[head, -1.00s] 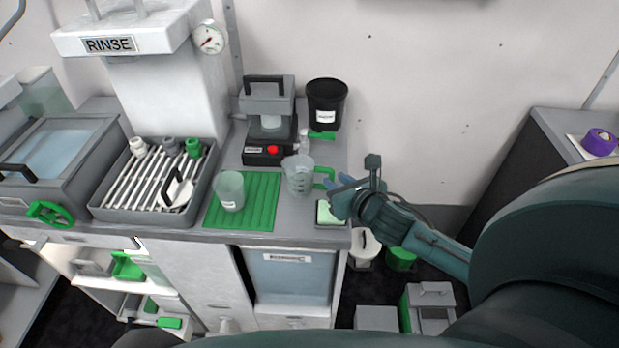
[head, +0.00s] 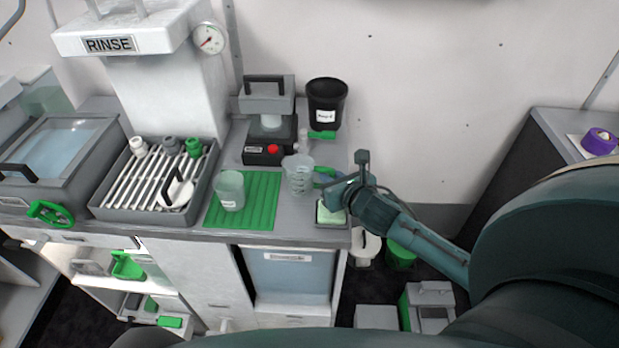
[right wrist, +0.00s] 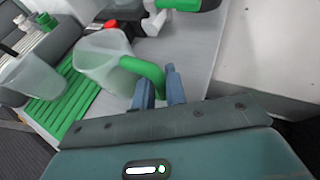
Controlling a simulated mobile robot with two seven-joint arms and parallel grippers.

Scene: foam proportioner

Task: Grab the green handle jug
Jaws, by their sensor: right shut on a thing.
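The clear jug with the green handle (head: 298,175) stands upright on the grey counter, right of the green mat. In the right wrist view the jug (right wrist: 100,58) shows its green handle (right wrist: 146,72) reaching between my gripper's blue fingers. My right gripper (head: 330,181) is at the handle side of the jug; it also shows in the right wrist view (right wrist: 160,88), shut on the green handle. In the head view the fingers hide most of the handle. My left gripper is not in view.
A clear beaker (head: 230,191) stands on the ribbed green mat (head: 262,208). A tray with a green pad (head: 331,213) lies below my right gripper at the counter edge. A black bucket (head: 326,103) and a device with a red button (head: 268,150) stand behind the jug.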

